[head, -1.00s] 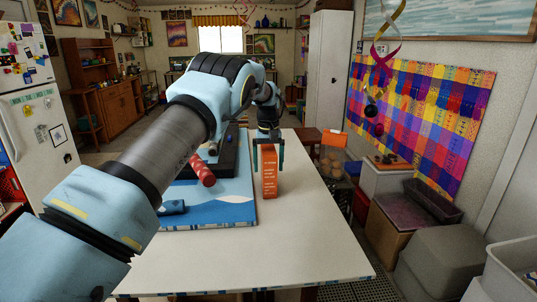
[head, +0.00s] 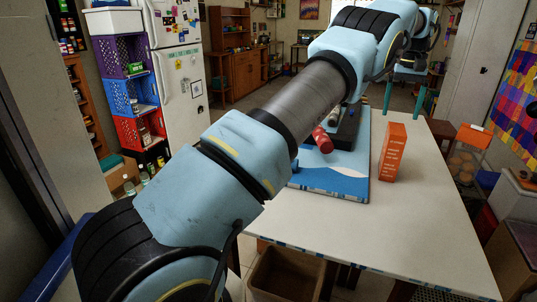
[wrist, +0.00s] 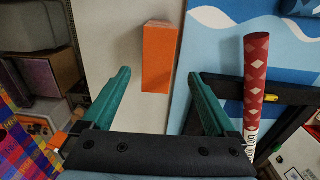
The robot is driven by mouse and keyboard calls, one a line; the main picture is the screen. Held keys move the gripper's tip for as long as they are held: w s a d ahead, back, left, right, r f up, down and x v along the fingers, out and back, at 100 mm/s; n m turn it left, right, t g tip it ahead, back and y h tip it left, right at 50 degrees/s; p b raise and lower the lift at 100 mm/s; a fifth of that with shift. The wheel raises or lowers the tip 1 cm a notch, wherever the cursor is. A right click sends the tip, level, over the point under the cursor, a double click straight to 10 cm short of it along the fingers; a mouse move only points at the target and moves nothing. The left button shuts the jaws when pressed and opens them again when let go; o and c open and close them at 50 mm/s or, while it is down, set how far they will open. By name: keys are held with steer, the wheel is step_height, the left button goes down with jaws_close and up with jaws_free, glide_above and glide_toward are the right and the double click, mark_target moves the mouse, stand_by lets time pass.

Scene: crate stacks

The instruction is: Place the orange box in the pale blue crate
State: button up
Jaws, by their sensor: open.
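The orange box (head: 392,152) stands upright on the white table, beside the blue wave-patterned mat. My gripper (head: 403,108) is open and empty, raised above the table near the box and apart from it. In the wrist view the orange box (wrist: 159,55) shows between the teal fingers (wrist: 158,78), with neither touching it. A crate stack stands at the left beside the fridge: a white bin on top, then a purple crate, a blue crate (head: 120,106) and a red crate. The blue one looks medium blue; no clearly pale blue crate stands out. My arm hides part of the table.
A brown bin (head: 285,275) is under the front edge. The table's (head: 410,225) front and right are bare.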

steer(key=w+a+n, duration=0.1)
steer(key=w+a, duration=0.2)
steer(key=a, duration=0.4)
steer(key=w+a+n, duration=0.1)
steer(key=w+a, duration=0.2)
steer(key=a, duration=0.4)
steer(key=s+a+f, duration=0.1)
steer(key=s+a, duration=0.2)
steer(key=a, duration=0.6)
steer(key=s+a+f+n, duration=0.1)
steer(key=s+a, duration=0.3)
steer(key=a, duration=0.4)
steer(key=s+a+f+t, duration=0.1)
steer(key=s+a, duration=0.3)
steer(key=a, duration=0.5)
steer(key=shift+a+f, duration=0.3)
steer(key=shift+f, duration=0.6)
steer(key=shift+o, duration=0.4)
steer(key=s+a+f, duration=0.4)
steer(key=s+a, duration=0.4)
steer(key=s, duration=0.6)
steer(key=shift+a+n+t, duration=0.3)
steer(key=shift+a+n, duration=0.05)
steer(key=shift+n, duration=0.05)
steer(key=shift+s+a+f, duration=0.1)
steer(key=shift+s+f, duration=0.05)
steer(key=shift+f, duration=0.15)
